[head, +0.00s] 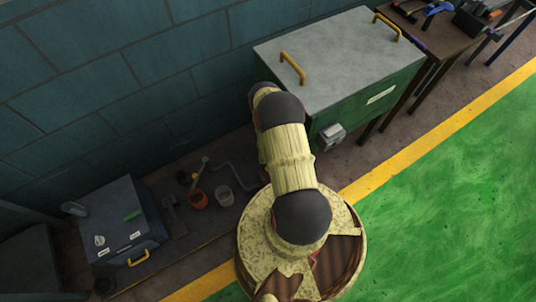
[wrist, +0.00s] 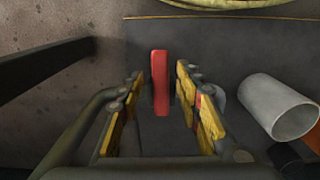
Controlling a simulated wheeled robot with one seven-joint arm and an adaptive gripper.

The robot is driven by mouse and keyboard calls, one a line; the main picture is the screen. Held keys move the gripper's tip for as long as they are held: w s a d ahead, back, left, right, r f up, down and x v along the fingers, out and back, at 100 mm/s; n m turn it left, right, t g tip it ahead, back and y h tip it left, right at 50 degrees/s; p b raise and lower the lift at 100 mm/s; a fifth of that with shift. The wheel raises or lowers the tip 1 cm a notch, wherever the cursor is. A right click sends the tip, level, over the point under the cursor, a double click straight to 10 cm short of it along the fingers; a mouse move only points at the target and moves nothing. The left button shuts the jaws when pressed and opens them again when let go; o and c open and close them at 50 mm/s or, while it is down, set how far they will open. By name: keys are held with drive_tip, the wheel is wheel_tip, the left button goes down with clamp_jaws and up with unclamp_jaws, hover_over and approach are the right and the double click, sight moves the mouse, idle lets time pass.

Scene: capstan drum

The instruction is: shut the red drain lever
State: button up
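The red drain lever (wrist: 160,82) shows in the wrist view as a short upright red bar. It lies between the two yellow-padded fingers of my gripper (wrist: 158,95). The fingers are open, with a gap visible on each side of the lever. I see no clear contact, and the depth between the fingertips and the lever is hard to judge. In the head view my arm covers the gripper and most of the lever's area. What the lever is mounted on is not clear in either view.
A grey cup (wrist: 275,107) lies close to the right finger; it also shows in the head view (head: 224,195). A green cabinet (head: 340,65) stands behind right, a dark box (head: 125,225) left. The green floor is clear.

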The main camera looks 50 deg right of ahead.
wheel_tip(320, 180, up, 12)
idle(0.6)
idle(0.6)
